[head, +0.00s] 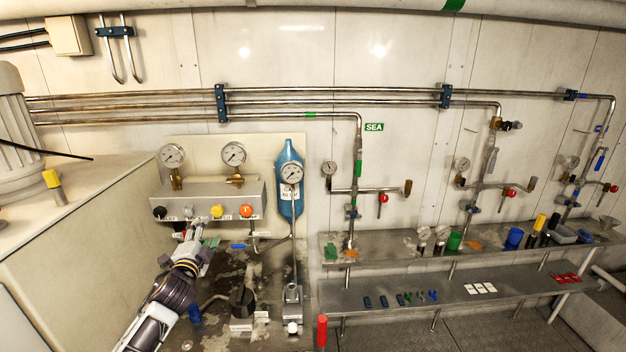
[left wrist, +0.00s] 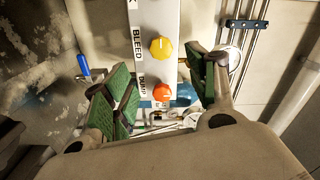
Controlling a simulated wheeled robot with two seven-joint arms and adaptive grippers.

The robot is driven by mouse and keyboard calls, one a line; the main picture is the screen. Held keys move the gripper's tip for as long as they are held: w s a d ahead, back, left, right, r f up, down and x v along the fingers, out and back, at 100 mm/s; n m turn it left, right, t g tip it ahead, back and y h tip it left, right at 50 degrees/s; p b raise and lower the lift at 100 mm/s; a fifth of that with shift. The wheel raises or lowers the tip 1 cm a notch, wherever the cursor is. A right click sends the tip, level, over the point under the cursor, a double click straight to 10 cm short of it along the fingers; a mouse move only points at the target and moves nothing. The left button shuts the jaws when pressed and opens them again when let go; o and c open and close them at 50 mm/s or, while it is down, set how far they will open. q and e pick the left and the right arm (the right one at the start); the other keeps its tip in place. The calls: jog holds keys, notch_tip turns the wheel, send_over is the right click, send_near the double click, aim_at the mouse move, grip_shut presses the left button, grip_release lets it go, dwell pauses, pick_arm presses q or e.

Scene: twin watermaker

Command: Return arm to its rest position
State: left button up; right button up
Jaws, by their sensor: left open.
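My left arm (head: 172,290) comes in from the lower left of the head view and reaches up to the grey valve panel (head: 240,198). My left gripper (head: 199,240) is just below the panel's knobs. In the left wrist view, its two green-padded fingers (left wrist: 160,88) stand wide apart with nothing held between them. A yellow knob (left wrist: 162,48), by the label BLEED, and an orange-red knob (left wrist: 162,92), by the label DUMP, show beyond and between the fingers. I cannot tell whether a finger touches the panel. My right arm is not in view.
A blue cylinder (head: 290,165) with a gauge stands right of the panel. Below is a stained metal bench with a black-capped fitting (head: 242,300) and a red-topped post (head: 322,330). Shelves (head: 400,300) with small parts run right.

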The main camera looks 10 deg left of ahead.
pick_arm(q)
jog(key=s+d+f+n+g, duration=0.45)
jog(key=s+f, duration=0.25)
jog(key=f, duration=0.3)
jog(key=s+d+f+n+g+h, duration=0.2)
jog(key=s+d+f+g, duration=0.15)
jog(key=s+d, duration=0.35)
jog(key=s+d+f+n+g+h, duration=0.1)
jog(key=s+d+f+n+g, duration=0.25)
jog(key=s, duration=0.55)
jog(key=s+d+f+g+h, duration=0.2)
jog(key=s+d+f, duration=0.4)
jog(key=s, duration=0.2)
notch_tip(320, 180, down, 32)
jog(key=s+g, duration=0.2)
jog(key=s, duration=0.1)
jog(key=s+a+f, duration=0.2)
jog(key=s+f, duration=0.8)
jog(key=s, duration=0.1)
jog(key=s+a+f, duration=0.1)
jog(key=s+f, duration=0.9)
jog(key=s, duration=0.1)
jog(key=shift+s+a+f+g+y, duration=0.15)
jog(key=shift+a+f+g+y, duration=0.15)
jog(key=shift+a+g, duration=0.15)
jog(key=shift+s, duration=0.15)
